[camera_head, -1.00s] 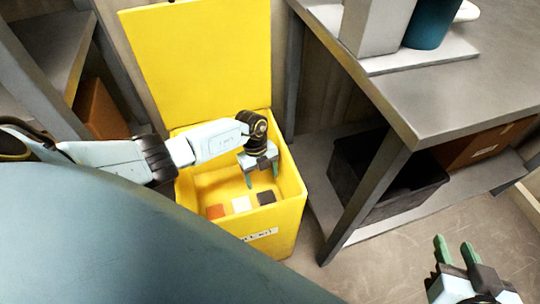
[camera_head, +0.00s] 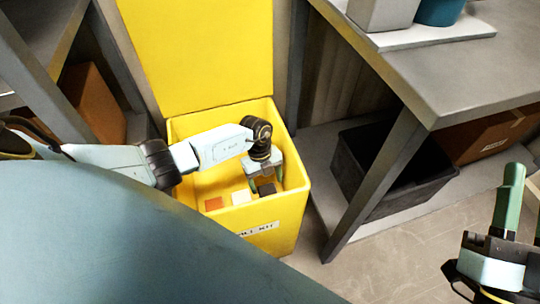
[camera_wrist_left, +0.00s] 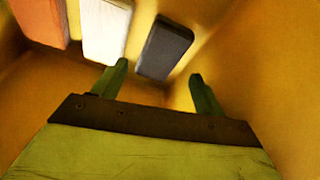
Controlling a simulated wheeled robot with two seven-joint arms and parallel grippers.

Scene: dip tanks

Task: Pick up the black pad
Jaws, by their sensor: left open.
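The black pad (camera_head: 266,189) lies on the floor of a yellow bin (camera_head: 285,225), at the right end of a row of pads. In the left wrist view the dark pad (camera_wrist_left: 165,50) shows just beyond the fingertips. My left gripper (camera_head: 265,180) reaches down inside the bin, open and empty, its green fingers close to the black pad. In the left wrist view the gripper's fingertips (camera_wrist_left: 159,70) are spread wider than the pad's near end, with the pad between and ahead of them. My right gripper (camera_head: 524,195) is at the right edge, partly cut off, fingers apart, holding nothing visible.
A white pad (camera_head: 241,197) and an orange pad (camera_head: 213,203) lie left of the black one. The bin's walls stand close around the left gripper, with its yellow lid (camera_head: 195,50) raised behind. A grey table (camera_head: 440,75) and a black crate (camera_head: 385,175) stand right.

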